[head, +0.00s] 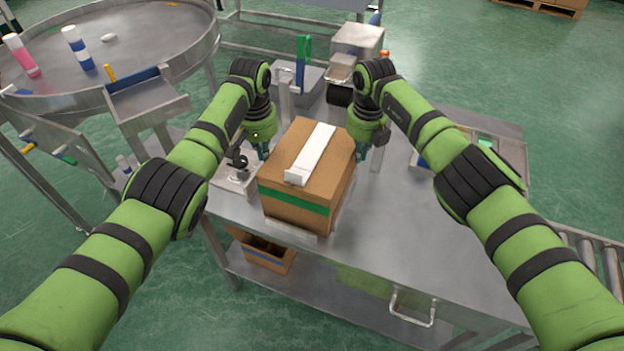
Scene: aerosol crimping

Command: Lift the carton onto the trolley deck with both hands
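The brown cardboard carton (309,172) has a white strip along its top and a green band around its lower side. It is at the near left edge of a steel table (400,235); whether it rests there or is slightly raised, I cannot tell. My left gripper (263,150) is at the carton's far left side and my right gripper (361,153) is at its right side, both pointing down. The fingers are small and partly hidden, so contact and opening are unclear. I cannot identify a trolley deck with certainty; a metal handle (412,308) shows below the table's near edge.
A round steel turntable (130,50) with spray cans stands at the left. A small fixture (236,165) is left of the carton, and machine parts (357,42) stand behind. An open box (268,254) sits on the lower shelf. A roller conveyor (590,250) is at the right.

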